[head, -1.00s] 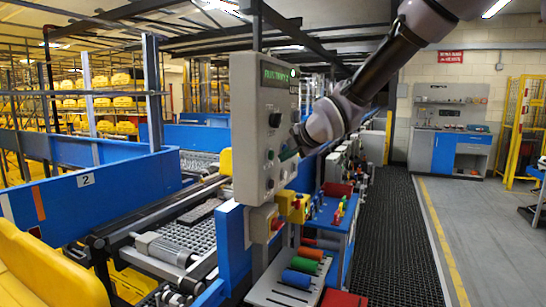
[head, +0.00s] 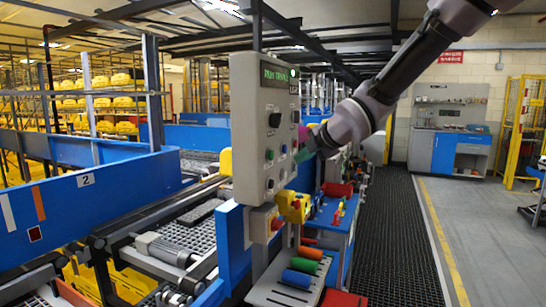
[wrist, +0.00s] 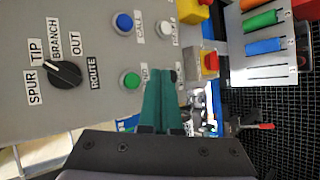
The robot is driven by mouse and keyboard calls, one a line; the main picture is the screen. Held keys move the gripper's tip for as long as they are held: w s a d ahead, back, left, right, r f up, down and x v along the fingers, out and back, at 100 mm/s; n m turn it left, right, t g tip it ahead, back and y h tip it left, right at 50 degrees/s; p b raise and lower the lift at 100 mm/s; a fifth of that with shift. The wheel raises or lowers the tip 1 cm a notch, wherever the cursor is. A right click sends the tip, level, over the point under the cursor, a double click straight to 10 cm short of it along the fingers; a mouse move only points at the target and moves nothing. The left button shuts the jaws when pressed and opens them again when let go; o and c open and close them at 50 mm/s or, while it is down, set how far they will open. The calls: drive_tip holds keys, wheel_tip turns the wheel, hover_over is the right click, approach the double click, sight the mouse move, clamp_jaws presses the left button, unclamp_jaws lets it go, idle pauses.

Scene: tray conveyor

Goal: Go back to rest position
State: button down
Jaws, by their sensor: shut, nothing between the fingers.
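My gripper (head: 301,154) is shut and empty, at the right edge of the grey control panel (head: 246,150) in the head view. In the wrist view its two teal fingers (wrist: 163,76) lie together over the panel face (wrist: 100,25). A green button (wrist: 130,80) is just left of the fingertips. A blue button (wrist: 123,22), a white button (wrist: 164,28) and a black rotary knob (wrist: 64,75) also show. The fingers hide part of the panel, and I cannot tell the gap to it.
A yellow box with a red button (head: 264,221) sits below the panel. A blue bench (head: 334,222) and a rack with coloured cylinders (head: 270,291) stand beside it. The conveyor (head: 190,235) is at the left. The black mat aisle (head: 400,230) at the right is clear.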

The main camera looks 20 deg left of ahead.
drive_tip(key=d+r+m+t+h, duration=0.1)
drive_tip(key=d+r+m+h, duration=0.25)
drive_tip(key=d+m, duration=0.75)
drive_tip(key=d+r+m+h, duration=0.2)
drive_tip(key=d+r+m, duration=0.3)
drive_tip(key=d, duration=1.3)
drive_tip(key=s+d+f+m+g+h, duration=0.1)
drive_tip(key=s+d+m, duration=1.4)
drive_tip(key=s+m, duration=0.2)
drive_tip(key=shift+s+m, duration=0.25)
drive_tip(key=shift+m, duration=0.15)
drive_tip(key=shift+h, duration=0.25)
